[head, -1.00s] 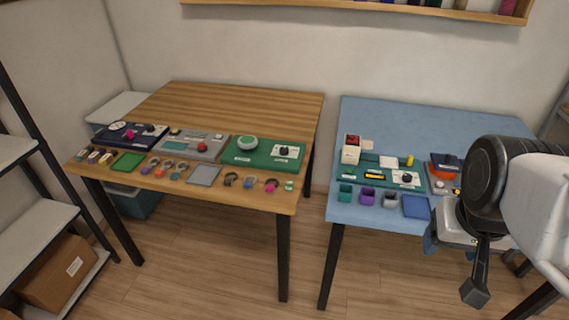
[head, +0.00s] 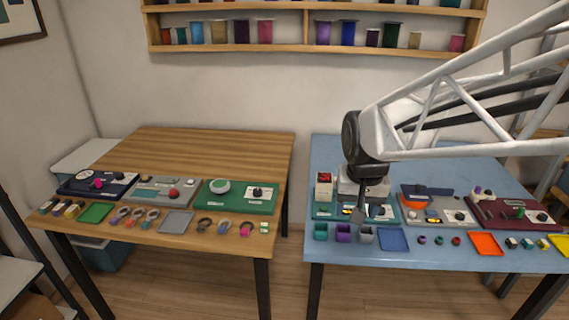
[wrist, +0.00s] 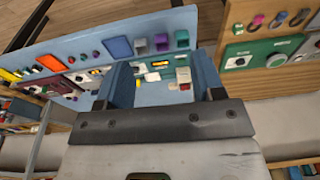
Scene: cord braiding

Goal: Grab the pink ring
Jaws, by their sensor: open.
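A pink ring (head: 246,229) lies at the front right of the wooden table (head: 215,145), between a blue-topped ring and a small green-and-white piece. A pink piece that looks like it also shows at the top right of the wrist view (wrist: 259,19). My gripper (head: 360,214) is over the left part of the blue table, well to the right of the pink ring. In the wrist view my gripper (wrist: 163,82) has its two fingers wide apart, with nothing held between them. It partly hides the teal board behind it.
The wooden table holds several rings, a grey mat (head: 176,222), a green mat (head: 97,213) and boards with knobs. The blue table (head: 330,147) holds boards, small cups, a blue mat (head: 393,240) and an orange mat (head: 486,244). A gap separates the tables. A spool shelf (head: 300,48) hangs behind.

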